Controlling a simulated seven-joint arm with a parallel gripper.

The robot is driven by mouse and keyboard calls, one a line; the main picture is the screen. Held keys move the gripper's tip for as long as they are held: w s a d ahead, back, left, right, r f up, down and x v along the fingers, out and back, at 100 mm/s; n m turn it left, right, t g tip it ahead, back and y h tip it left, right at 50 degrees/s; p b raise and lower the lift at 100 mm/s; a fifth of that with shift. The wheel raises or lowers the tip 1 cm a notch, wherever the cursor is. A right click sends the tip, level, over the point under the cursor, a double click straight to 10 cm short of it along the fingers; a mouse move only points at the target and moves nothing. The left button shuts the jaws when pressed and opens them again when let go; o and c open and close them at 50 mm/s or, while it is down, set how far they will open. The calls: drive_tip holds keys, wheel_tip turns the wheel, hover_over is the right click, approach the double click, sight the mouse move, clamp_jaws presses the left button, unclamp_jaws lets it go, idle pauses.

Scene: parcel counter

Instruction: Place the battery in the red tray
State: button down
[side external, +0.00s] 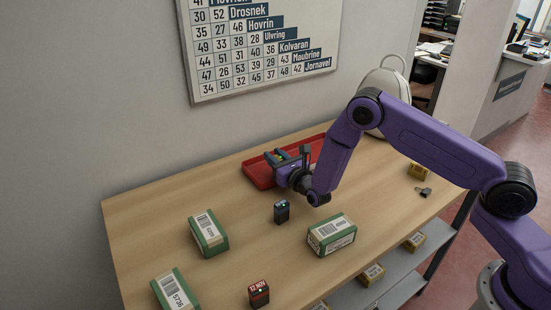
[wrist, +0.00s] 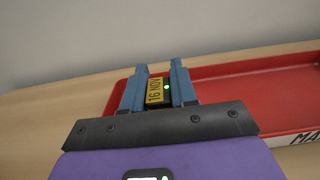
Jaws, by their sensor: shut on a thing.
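My gripper (side external: 283,156) is shut on a dark battery with a yellow label reading "16 NOV" and a lit green light; the battery (wrist: 155,92) shows between the fingers in the wrist view. The red tray (side external: 258,176) lies toward the back of the counter, partly hidden behind my gripper. In the wrist view the red tray (wrist: 240,73) extends to the right, and the held battery overlaps its left end. I cannot tell how high the battery is above the tray.
A dark block with a green light (side external: 281,211) and a red-labelled "12 NOV" block (side external: 259,294) stand on the counter. Green parcels (side external: 332,234) lie around them.

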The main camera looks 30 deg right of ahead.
sight(281, 160)
drive_tip(key=shift+f, duration=0.3)
drive_tip(key=c, duration=0.9)
unclamp_jaws()
drive_tip(key=shift+r, duration=0.2)
drive_tip(key=s, duration=0.3)
drive_tip(key=shift+s, duration=0.2)
drive_tip(key=shift+w+r, duration=0.2)
drive_tip(key=shift+r, duration=3.25)
drive_tip(key=shift+r, duration=0.1)
